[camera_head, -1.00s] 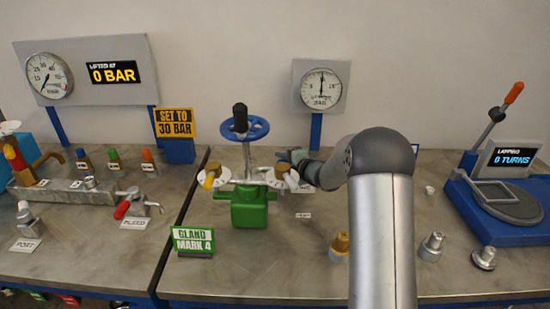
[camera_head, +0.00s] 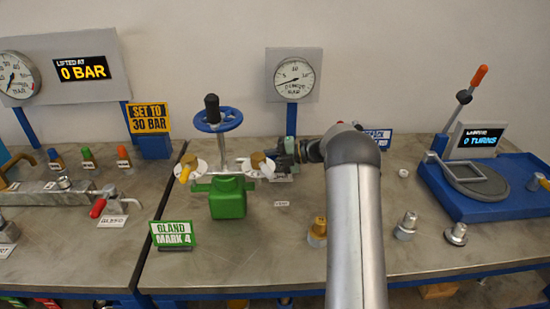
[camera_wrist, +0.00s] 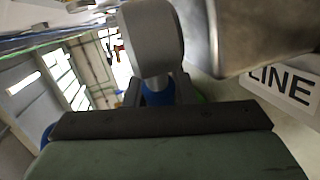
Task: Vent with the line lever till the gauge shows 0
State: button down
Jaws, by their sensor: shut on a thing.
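The green valve body (camera_head: 228,198) stands on the bench with a blue handwheel (camera_head: 219,120) above it. On its right side is a brass fitting over a white dial (camera_head: 265,175), where the line lever sits; my gripper (camera_head: 284,150) covers most of the lever. The gripper is shut on the lever, its contact partly hidden. In the wrist view, a LINE label (camera_wrist: 286,86) lies at right, near a grey metal block. The round gauge (camera_head: 294,77) stands behind; its needle points to the lower left, at a low reading, exact value too small to tell.
A GLAND MARK 4 sign (camera_head: 172,234) stands in front. A blue lapping station (camera_head: 480,190) is at right. Several loose fittings, one brass (camera_head: 317,232), stand on the bench front. My arm crosses the right middle.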

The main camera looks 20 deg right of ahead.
jog(key=shift+s+d+g, duration=0.1)
jog(key=shift+g, duration=0.2)
jog(key=c, duration=1.2)
grip_release()
jog(key=shift+d, duration=0.1)
